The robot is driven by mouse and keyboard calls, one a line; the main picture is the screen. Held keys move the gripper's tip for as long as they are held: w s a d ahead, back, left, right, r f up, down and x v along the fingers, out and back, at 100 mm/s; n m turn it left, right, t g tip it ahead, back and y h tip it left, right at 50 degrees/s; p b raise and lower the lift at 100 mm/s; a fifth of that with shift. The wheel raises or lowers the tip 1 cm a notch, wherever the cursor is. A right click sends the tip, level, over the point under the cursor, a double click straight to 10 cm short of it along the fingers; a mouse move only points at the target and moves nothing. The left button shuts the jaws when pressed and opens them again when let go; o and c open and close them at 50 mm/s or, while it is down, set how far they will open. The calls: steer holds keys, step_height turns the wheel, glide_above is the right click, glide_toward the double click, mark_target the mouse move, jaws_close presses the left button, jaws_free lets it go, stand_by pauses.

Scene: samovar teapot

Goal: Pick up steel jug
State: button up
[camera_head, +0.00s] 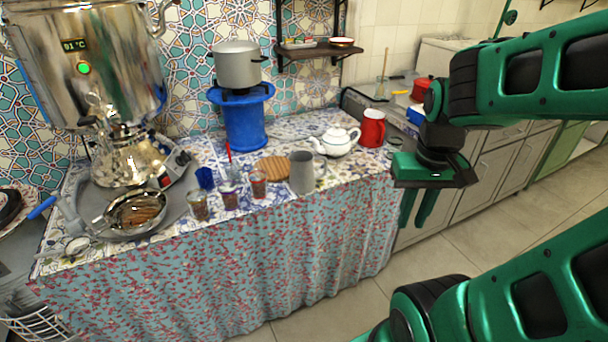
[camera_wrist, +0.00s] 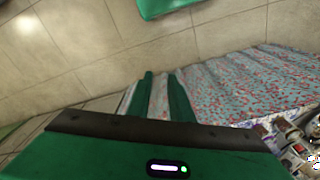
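The steel jug (camera_head: 302,172) is a plain grey jug with a handle on its right side. It stands upright near the front edge of the patterned tablecloth (camera_head: 345,178) in the head view. My green gripper (camera_head: 414,222) is to the right of the jug, beyond the table's right end, with its fingers pointing down. The two fingers are apart with nothing between them, as the wrist view also shows (camera_wrist: 159,80). I cannot make out the jug in the wrist view.
A round wooden board (camera_head: 273,167) and glasses (camera_head: 259,184) stand left of the jug. A white teapot (camera_head: 338,142) and red mug (camera_head: 372,129) stand behind it to the right. A large samovar (camera_head: 85,60) is at left. The floor (camera_head: 480,255) beside the table looks clear.

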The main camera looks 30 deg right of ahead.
steer(key=w+f+n+t, duration=0.2)
steer(key=w+f, duration=0.1)
steer(key=w, duration=0.4)
steer(key=w+f+n+t, duration=0.1)
steer(key=w+f+n, duration=0.1)
steer(key=w+f, duration=0.3)
steer(key=t, duration=1)
glide_toward(326, 168)
steer(key=x, duration=0.4)
steer(key=shift+a+h, duration=0.1)
steer(key=shift+h, duration=0.3)
steer(key=shift+w+f, duration=0.35)
steer(key=shift+w, duration=0.15)
steer(key=shift+w+f+n, duration=0.2)
steer(key=shift+w+n, duration=0.1)
steer(key=shift+w, duration=0.75)
steer(key=shift+x, duration=3.75)
